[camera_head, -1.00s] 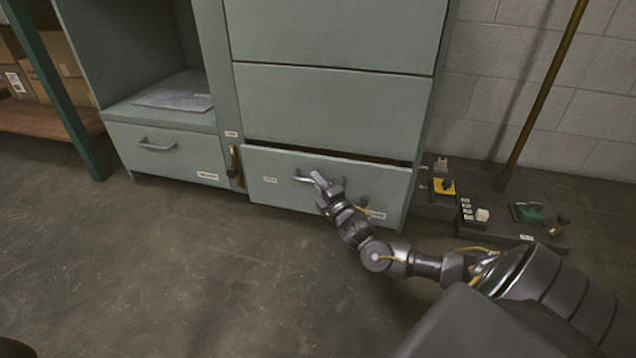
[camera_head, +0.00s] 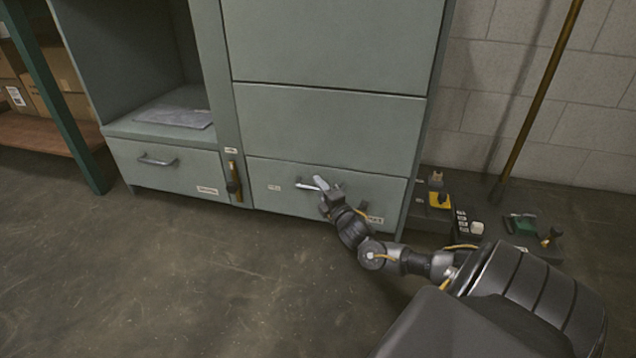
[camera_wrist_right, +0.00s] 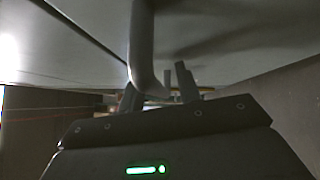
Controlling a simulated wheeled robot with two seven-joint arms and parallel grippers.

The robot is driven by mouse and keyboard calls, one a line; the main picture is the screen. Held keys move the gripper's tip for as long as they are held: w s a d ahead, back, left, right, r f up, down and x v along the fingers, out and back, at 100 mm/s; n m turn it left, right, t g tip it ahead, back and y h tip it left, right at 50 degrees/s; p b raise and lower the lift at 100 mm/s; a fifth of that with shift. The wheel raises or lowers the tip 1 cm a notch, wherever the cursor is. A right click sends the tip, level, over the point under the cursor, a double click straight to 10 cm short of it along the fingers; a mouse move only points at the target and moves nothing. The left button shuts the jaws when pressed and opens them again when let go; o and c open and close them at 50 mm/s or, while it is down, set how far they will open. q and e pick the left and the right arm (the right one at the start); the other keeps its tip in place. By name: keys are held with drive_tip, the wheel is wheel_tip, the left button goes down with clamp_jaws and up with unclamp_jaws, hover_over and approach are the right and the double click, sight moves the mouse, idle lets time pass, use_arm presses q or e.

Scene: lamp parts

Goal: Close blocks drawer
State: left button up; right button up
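The grey-green lower drawer (camera_head: 290,198) of the wide cabinet section sits about flush with the front above it, with no dark gap along its top edge. Its metal handle (camera_head: 308,186) is at the middle of its front. My right gripper (camera_head: 322,187) is at this handle, partly hiding its right end. In the right wrist view the handle bar (camera_wrist_right: 140,45) comes down between two spread dark fingers (camera_wrist_right: 158,90), with a gap beside the right finger. Small labels on the drawer front are too small to read. My left gripper is out of view.
A second drawer (camera_head: 170,168) with a handle is at the left, below an open compartment holding a flat grey sheet (camera_head: 175,117). A low dark stand (camera_head: 480,232) with small devices and a pole (camera_head: 540,90) is right of the cabinet. The floor (camera_head: 170,280) in front is clear.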

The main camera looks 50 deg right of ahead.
drive_tip(key=shift+s+a, duration=0.1)
drive_tip(key=shift+s, duration=0.15)
drive_tip(key=p+v, duration=0.6)
drive_tip(key=v, duration=0.4)
drive_tip(key=shift+s, duration=0.15)
